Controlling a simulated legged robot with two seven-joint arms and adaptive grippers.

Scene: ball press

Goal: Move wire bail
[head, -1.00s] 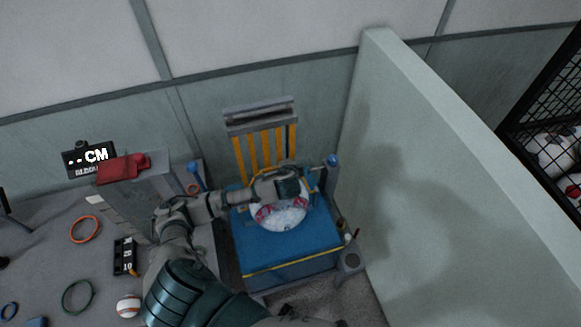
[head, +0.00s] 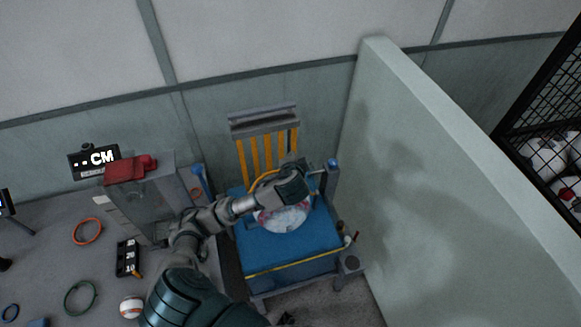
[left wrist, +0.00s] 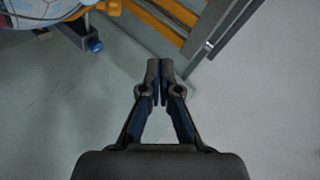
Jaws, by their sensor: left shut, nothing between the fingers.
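A thin yellow curved bar (head: 265,178), which looks like the wire bail, arcs behind a white ball with red and blue markings (head: 283,219) on the blue press bed (head: 290,250). In the left wrist view a yellow-orange piece (left wrist: 86,8) shows beside the ball (left wrist: 30,9) at the upper left; I cannot tell if it is the bail. My left gripper (head: 305,166) reaches over the ball toward the press's back right. In the left wrist view the left gripper (left wrist: 160,66) is shut and empty, its tips apart from the yellow parts. My right gripper is out of view.
Yellow slats (head: 262,153) stand behind the bed. Blue-capped posts flank it, one at right (head: 333,165). A pale partition (head: 430,190) rises close on the right. A grey box with a red item (head: 130,168) stands left. Rings (head: 87,231) and a baseball (head: 131,307) lie on the floor.

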